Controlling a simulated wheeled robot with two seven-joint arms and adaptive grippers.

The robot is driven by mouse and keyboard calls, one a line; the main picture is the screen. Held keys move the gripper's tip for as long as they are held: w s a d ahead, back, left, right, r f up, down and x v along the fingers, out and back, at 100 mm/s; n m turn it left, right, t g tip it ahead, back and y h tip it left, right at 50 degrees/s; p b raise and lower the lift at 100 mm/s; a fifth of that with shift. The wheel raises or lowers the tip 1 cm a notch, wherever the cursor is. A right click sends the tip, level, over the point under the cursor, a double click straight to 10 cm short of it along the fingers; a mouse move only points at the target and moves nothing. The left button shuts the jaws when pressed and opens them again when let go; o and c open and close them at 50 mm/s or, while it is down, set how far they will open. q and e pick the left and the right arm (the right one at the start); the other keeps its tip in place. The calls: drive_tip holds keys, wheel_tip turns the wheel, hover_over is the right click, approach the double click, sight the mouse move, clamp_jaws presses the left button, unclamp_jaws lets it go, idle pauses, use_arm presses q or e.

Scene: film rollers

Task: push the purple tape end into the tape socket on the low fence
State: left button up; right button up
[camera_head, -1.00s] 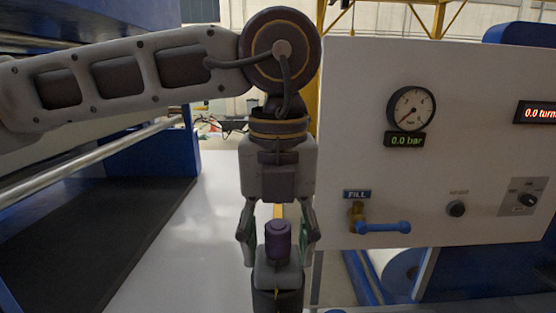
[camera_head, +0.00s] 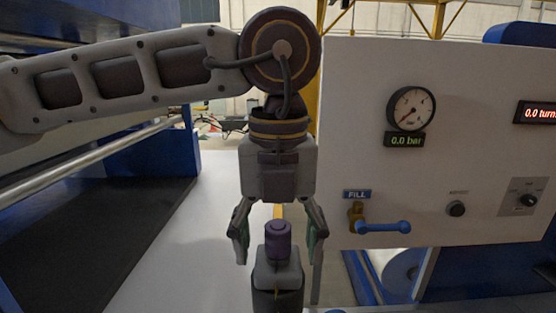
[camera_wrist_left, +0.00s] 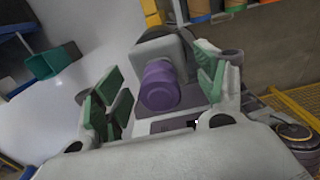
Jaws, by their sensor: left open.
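The purple tape end (camera_head: 278,240) is a short, upright purple cylinder with a narrower top. It stands on a grey block (camera_head: 278,275) above a dark post. It also shows in the left wrist view (camera_wrist_left: 160,86), in front of a grey block. My left gripper (camera_head: 279,250) points down over it, with its green-padded fingers apart on either side. In the left wrist view, gaps show between both fingers and the purple piece. I cannot tell how deep it sits in the block, and the socket opening is hidden. My right gripper is not in view.
A pale panel with a pressure gauge (camera_head: 411,108) and a blue-handled fill valve (camera_head: 384,227) stands close at the right. A blue machine frame with a black belt (camera_head: 100,235) is at the left. Pale floor (camera_head: 195,255) lies between.

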sight(278, 224)
use_arm(q)
drive_tip(key=shift+r, duration=0.1)
drive_tip(key=shift+r, duration=5.9)
